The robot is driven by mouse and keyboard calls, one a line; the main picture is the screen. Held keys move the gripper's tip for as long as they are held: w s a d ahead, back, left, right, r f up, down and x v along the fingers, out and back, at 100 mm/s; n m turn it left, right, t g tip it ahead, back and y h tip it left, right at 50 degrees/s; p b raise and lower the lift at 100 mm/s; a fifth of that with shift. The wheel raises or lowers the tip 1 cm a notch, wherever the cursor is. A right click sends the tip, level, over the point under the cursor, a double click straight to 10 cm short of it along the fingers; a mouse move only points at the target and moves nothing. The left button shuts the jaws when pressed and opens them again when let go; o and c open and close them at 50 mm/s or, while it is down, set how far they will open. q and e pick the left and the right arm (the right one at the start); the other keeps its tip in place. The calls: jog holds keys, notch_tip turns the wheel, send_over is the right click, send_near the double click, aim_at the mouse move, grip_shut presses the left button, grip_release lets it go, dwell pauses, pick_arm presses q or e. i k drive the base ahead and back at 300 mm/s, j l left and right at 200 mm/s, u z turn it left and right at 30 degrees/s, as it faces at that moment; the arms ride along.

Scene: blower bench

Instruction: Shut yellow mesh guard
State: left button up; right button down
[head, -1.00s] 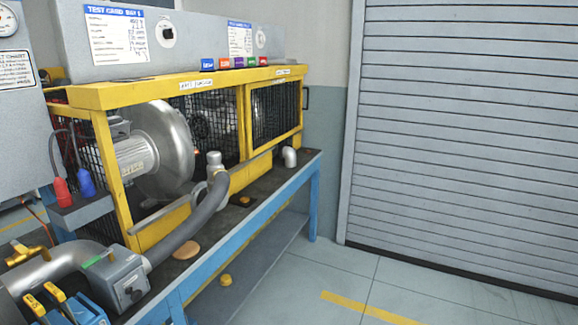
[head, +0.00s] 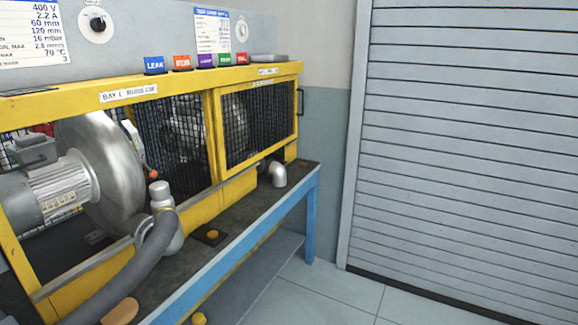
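The yellow mesh guard (head: 213,135) stands on the bench around a grey blower (head: 110,170) with a motor. Its right bay has a yellow-framed black mesh panel (head: 258,118) across the front, with a dark handle (head: 300,101) at the right end. The left bay's front shows the blower with no mesh in front of it. Dark mesh (head: 175,150) shows to the right of the blower; I cannot tell if it is the back wall. A grey rail (head: 85,270) runs along the left bay's lower front. Neither gripper is in view.
A grey hose (head: 125,270) rises to a metal fitting (head: 163,200) before the left bay. A pipe elbow (head: 278,174) stands on the blue-framed bench (head: 312,185) before the right bay. Floor (head: 335,295) is clear between bench and roller shutter (head: 460,150).

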aim_at(225, 175)
jog(key=i+l+u, duration=0.1)
jog(key=i+l, duration=0.65)
jog(key=i, duration=0.2)
jog(key=i+l, duration=0.8)
jog(key=i, duration=0.15)
jog(key=i+j+u, duration=0.05)
